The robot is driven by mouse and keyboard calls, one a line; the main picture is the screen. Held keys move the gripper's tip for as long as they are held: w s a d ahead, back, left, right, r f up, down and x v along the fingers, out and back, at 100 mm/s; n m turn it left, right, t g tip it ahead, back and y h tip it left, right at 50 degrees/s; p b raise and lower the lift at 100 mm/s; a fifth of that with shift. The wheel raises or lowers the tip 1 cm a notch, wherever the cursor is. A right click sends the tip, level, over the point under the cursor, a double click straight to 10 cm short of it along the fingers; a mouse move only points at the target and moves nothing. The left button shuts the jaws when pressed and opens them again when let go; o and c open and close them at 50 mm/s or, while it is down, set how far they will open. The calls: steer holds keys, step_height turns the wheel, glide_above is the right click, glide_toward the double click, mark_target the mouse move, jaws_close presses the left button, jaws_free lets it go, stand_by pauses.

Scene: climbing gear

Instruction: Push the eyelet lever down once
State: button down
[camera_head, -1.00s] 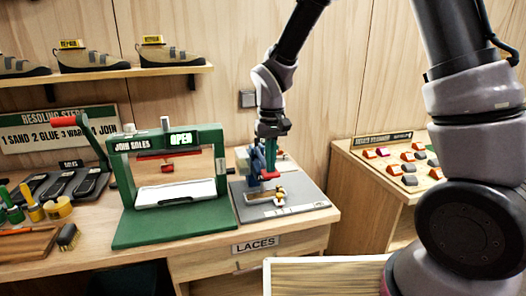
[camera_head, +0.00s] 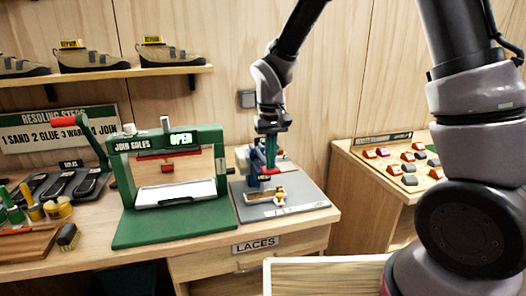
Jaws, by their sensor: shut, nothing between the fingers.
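The eyelet press is a small blue device (camera_head: 257,158) on a grey plate (camera_head: 308,197) at the right end of the workbench. A red lever end (camera_head: 269,171) shows at its front. My gripper (camera_head: 271,164) points down from above with teal fingers shut and empty. Its fingertips are at or right above the red lever end; I cannot tell whether they touch. A yellow and tan piece (camera_head: 280,194) lies on the plate below. The gripper hides part of the press.
A green sole-joining press (camera_head: 166,185) with an "OPEN" display stands just left. A board with red and grey holds (camera_head: 405,165) lies on the right table. Shoes (camera_head: 92,56) sit on a shelf. A wooden panel (camera_head: 325,277) is in front.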

step_height(320, 180, up, 10)
stand_by(0.9)
steer(key=s+d+r+m+t+y, duration=0.2)
steer(key=s+d+r+m+t, duration=0.1)
steer(key=d+r, duration=0.85)
steer(key=s+d+r+m+t, duration=0.2)
steer(key=s+d+m+t, duration=0.2)
steer(key=s+d, duration=0.4)
steer(key=d, duration=0.3)
steer(key=shift+s+r, duration=0.2)
steer(key=shift+s, duration=0.2)
